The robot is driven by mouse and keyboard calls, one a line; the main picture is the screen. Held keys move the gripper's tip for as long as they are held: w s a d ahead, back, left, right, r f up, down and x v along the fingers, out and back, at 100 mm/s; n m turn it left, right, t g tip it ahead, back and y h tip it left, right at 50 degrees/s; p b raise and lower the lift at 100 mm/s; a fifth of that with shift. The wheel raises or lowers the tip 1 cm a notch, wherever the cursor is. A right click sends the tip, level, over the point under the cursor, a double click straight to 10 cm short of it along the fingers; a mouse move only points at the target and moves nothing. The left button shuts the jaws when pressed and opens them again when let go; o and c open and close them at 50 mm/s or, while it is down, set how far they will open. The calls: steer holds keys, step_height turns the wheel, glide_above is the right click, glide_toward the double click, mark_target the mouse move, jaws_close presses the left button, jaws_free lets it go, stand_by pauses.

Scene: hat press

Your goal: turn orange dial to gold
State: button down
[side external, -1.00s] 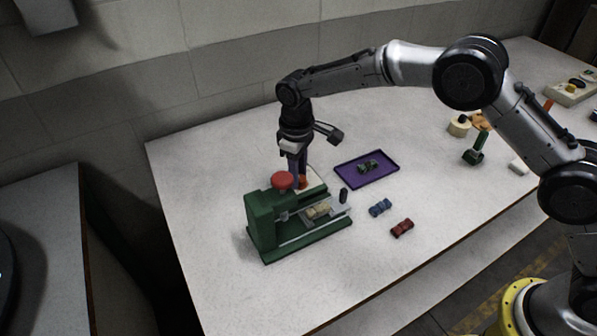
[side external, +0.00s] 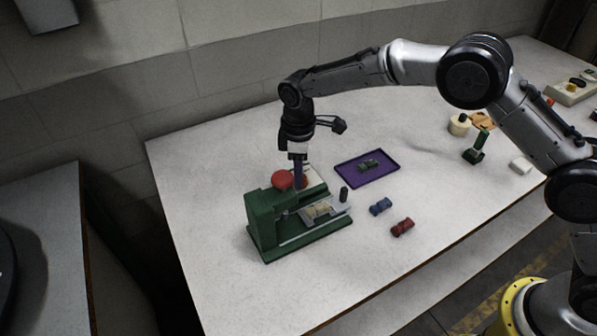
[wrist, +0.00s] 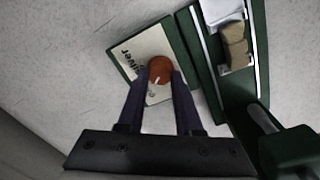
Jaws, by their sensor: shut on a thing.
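The orange dial (wrist: 160,68) stands on a pale label plate (wrist: 143,52) in the wrist view, with a white pointer mark on its top. The word "silver" reads on the plate to the left of the dial; the other lettering is mostly covered. My gripper (wrist: 160,76) is shut on the dial, one purple finger on each side of it.
The green press (side external: 262,220) stands beside the dial, with tan blocks (side external: 319,210) on its slide. A purple tray (side external: 350,180) holding a dark toy car lies to the right. Blue (side external: 380,206) and red (side external: 402,227) cars lie nearer the front edge.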

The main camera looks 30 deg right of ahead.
steer(key=shift+r, duration=0.15)
steer(key=c, duration=0.6)
jaws_free()
steer(key=r, duration=1.3)
steer(key=shift+s+a+r, duration=0.15)
steer(key=shift+s+r, duration=0.1)
steer(key=shift+r, duration=0.1)
